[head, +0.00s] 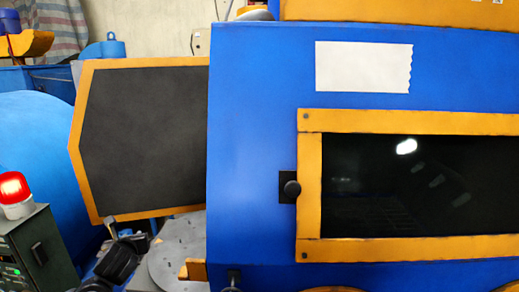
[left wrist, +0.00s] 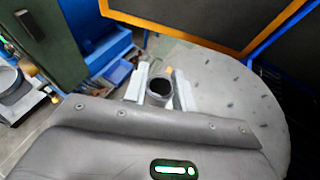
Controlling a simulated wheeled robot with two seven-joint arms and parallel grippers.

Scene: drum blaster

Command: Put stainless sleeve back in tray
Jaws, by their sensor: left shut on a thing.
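In the left wrist view, my left gripper (left wrist: 160,92) has its two pale fingers shut on either side of a grey, open-topped tube, which looks like the stainless sleeve (left wrist: 161,101). Its dark round mouth faces the camera. In the head view, my dark left arm shows at the bottom left, in front of the blue machine; I cannot make out the sleeve there. I cannot pick out the tray for certain in either view. My right gripper is in neither view.
A grey round turntable (left wrist: 235,90) lies beside the gripper; it also shows in the head view (head: 172,262). An orange-framed dark door (head: 145,135) stands open above it. A blue cabinet (head: 250,150) fills the right. A green control box (head: 30,250) with a red lamp (head: 15,190) stands left.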

